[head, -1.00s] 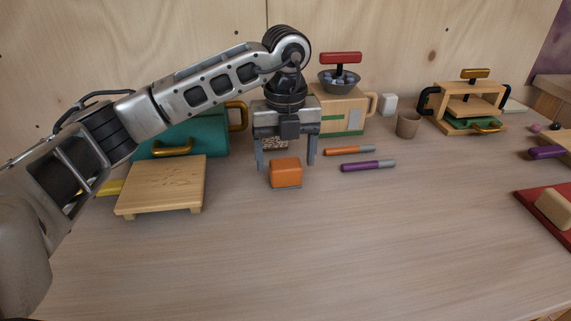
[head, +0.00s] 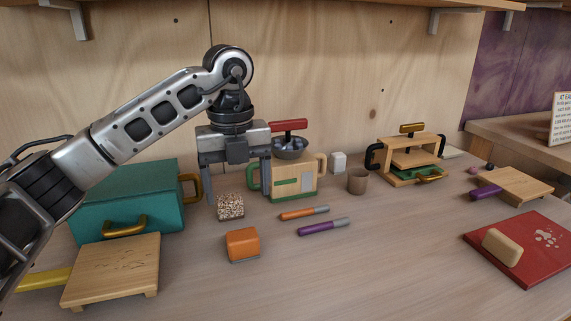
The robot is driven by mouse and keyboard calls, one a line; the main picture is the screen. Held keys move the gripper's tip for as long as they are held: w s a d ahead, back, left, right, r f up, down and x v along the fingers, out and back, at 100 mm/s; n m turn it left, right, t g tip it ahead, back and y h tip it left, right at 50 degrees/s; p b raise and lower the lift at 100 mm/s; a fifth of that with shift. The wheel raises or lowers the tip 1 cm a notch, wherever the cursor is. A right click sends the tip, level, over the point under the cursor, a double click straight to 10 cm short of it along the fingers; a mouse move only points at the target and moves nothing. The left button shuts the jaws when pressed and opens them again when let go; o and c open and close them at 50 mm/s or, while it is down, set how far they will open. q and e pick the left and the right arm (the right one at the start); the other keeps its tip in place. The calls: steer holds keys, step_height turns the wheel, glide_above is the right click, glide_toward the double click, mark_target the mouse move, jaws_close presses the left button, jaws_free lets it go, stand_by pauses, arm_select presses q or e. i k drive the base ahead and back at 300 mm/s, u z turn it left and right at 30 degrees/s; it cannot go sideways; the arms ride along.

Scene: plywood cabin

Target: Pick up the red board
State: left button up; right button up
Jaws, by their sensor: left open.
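The red board (head: 531,265) lies flat on the counter at the right of the head view. A pale tan block (head: 502,247) lies on its left part, and pale marks show on its upper right. My left gripper (head: 238,196) is open and empty, pointing down above the counter, far to the left of the board. It hangs behind the orange block (head: 243,244) and near the speckled block (head: 230,206). My right gripper is not in view.
A teal box (head: 130,194) and a wooden stand (head: 113,268) are at the left. A toy grinder (head: 293,180), a cup (head: 357,181) and a wooden press (head: 408,160) stand at the back. Two markers (head: 324,226) lie mid-counter. The front middle is clear.

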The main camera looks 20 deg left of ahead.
mark_target(531, 249)
steer(key=k, duration=1)
